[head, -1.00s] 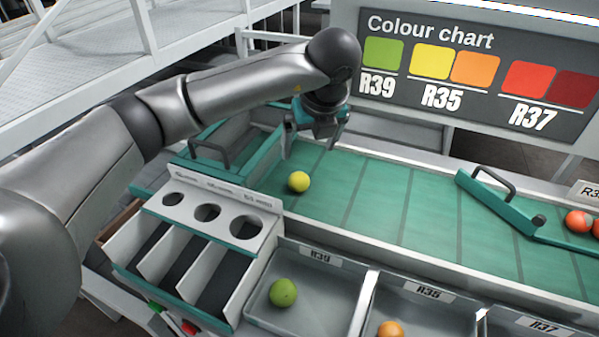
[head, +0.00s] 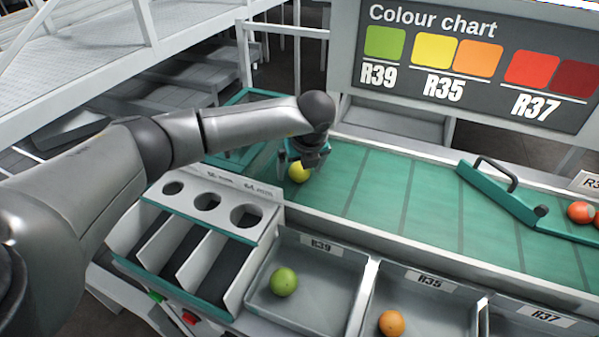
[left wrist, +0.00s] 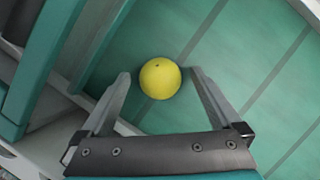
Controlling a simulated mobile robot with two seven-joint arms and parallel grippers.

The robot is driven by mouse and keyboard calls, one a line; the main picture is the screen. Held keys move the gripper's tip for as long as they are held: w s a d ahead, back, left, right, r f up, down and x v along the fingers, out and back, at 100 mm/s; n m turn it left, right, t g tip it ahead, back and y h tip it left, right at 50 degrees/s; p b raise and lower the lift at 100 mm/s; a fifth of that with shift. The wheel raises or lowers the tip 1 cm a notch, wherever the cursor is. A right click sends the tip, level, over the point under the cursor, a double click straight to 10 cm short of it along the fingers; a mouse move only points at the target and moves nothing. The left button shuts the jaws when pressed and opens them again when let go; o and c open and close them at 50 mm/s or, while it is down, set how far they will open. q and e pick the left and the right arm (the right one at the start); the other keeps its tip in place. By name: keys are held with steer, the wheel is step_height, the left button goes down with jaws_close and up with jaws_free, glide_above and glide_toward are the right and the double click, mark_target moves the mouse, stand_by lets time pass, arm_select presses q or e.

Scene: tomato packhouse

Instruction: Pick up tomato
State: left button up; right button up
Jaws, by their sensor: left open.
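A yellow tomato (head: 299,173) lies on the green belt (head: 390,205), close below my left gripper (head: 302,170). In the left wrist view the yellow tomato (left wrist: 160,78) sits just beyond and between the tips of my open left gripper (left wrist: 158,80), with a gap on each side. The fingers hide part of the tomato in the head view. A green tomato (head: 285,281) lies in the R39 tray (head: 335,292), and an orange one (head: 391,323) lies in the R35 tray. My right gripper is not in view.
A sizing plate with round holes (head: 208,203) stands over slots at the belt's near side. A green diverter bar with a handle (head: 500,200) crosses the belt at right, with red tomatoes (head: 580,213) behind it. The colour chart (head: 475,65) stands at the back.

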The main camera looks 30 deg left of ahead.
mark_target(300, 166)
arm_select(q)
steer(key=shift+f, duration=0.1)
steer(key=c, duration=1)
step_height(300, 166, up, 20)
steer(key=shift+r+p, duration=0.1)
steer(key=shift+p, duration=0.7)
